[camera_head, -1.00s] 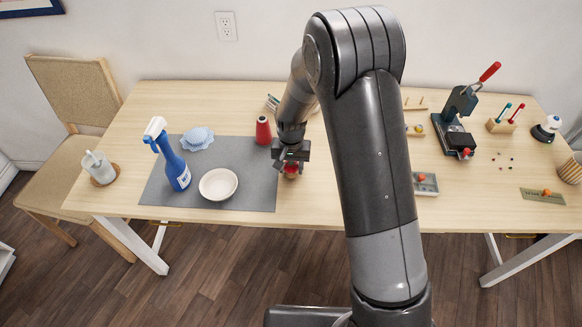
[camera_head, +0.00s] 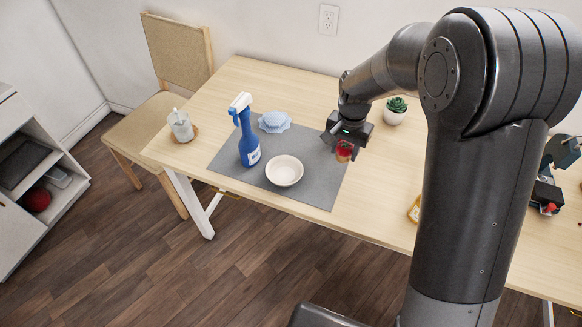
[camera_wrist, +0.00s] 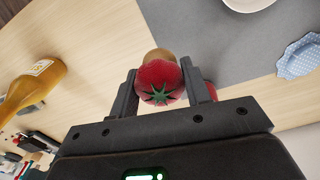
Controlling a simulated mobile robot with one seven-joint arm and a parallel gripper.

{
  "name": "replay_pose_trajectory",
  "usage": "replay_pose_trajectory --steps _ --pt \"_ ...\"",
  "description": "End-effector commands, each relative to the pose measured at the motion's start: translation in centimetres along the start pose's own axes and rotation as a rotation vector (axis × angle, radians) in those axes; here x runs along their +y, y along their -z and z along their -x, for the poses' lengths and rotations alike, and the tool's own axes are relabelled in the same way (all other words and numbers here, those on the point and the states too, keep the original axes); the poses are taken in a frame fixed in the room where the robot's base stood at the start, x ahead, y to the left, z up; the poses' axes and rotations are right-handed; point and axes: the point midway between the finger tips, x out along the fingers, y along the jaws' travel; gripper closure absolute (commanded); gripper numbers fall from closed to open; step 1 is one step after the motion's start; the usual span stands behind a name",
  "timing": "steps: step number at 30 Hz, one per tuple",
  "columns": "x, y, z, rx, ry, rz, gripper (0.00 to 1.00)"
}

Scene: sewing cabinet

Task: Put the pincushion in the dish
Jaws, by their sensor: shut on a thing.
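The pincushion is a red tomato shape with a green leafy top, and it sits between the fingers of my gripper (camera_wrist: 160,90) in the wrist view. In the head view the pincushion (camera_head: 344,148) shows just below my gripper (camera_head: 345,140), with a tan part under the red. My gripper is shut on it at the mat's right edge. I cannot tell its exact height above the table. The dish (camera_head: 285,171) is a shallow cream bowl on the grey mat (camera_head: 310,197), left of my gripper and apart from it. The dish's rim (camera_wrist: 248,5) shows at the top of the wrist view.
A blue spray bottle (camera_head: 248,140) stands left of the dish. A blue scalloped cloth-like item (camera_head: 274,121) lies behind it. A glass jar (camera_head: 181,125) stands at the table's left end, and a potted succulent (camera_head: 395,110) behind my gripper. The mat's front is clear.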

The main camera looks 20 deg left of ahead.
Motion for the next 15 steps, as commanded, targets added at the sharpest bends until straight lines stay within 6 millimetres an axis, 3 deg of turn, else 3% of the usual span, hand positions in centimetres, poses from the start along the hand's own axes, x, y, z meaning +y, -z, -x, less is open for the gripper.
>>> replay_pose_trajectory --steps 3,8,15 --pt "-2.4 -1.9 0.6 0.002 0.001 -0.038 0.79" --pt "-4.2 -3.4 0.8 0.001 0.000 -0.074 0.79" --pt "-8.4 -4.9 -1.9 -0.002 -0.002 -0.077 0.79"
